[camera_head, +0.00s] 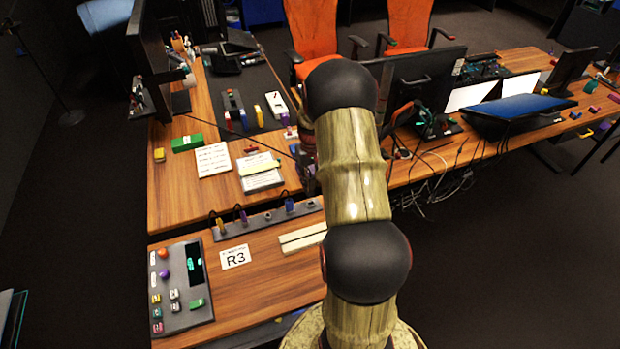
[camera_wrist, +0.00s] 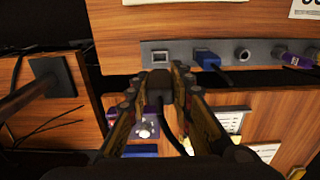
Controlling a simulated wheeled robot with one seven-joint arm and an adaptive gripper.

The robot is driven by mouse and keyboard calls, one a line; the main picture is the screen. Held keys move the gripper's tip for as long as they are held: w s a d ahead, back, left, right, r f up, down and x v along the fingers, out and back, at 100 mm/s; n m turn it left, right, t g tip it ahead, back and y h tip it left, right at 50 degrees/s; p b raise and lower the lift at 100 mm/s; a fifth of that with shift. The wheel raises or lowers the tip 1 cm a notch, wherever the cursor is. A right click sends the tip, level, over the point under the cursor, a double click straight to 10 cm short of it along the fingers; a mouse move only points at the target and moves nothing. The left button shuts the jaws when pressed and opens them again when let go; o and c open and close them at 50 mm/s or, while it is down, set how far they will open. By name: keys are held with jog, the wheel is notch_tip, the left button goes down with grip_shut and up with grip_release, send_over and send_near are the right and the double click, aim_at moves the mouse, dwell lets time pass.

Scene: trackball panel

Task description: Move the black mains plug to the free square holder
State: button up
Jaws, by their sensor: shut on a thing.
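My gripper (camera_wrist: 158,82) is shut on the black mains plug (camera_wrist: 160,78) in the wrist view; a dark cable trails from it. The plug is just short of the free square holder (camera_wrist: 155,58) at the left end of the grey strip in that view. I see no clear contact between them; the plug's front is hard to make out. In the head view, the free square holder (camera_head: 311,204) is at the strip's right end, and my gripper (camera_head: 308,178) is above and beyond it, partly hidden by my arm.
The grey strip (camera_head: 258,222) also holds a blue plug (camera_wrist: 207,60), a purple plug (camera_wrist: 295,61) and a yellow plug (camera_head: 220,226). A round holder (camera_wrist: 244,55) beside the blue plug is empty. A control panel (camera_head: 180,287) and R3 card (camera_head: 235,257) lie on the near desk.

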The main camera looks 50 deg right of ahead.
aim_at(312, 179)
jog(key=shift+s, duration=0.15)
jog(key=shift+a+f, duration=0.1)
jog(key=shift+f, duration=0.1)
jog(key=shift+f+b, duration=1.3)
jog(key=shift+f, duration=1.45)
jog(key=shift+f+b, duration=0.35)
jog(key=shift+f, duration=0.95)
jog(key=o, duration=1.1)
jog(key=shift+s, duration=0.1)
notch_tip(312, 179, up, 12)
jog(key=shift+f, duration=0.1)
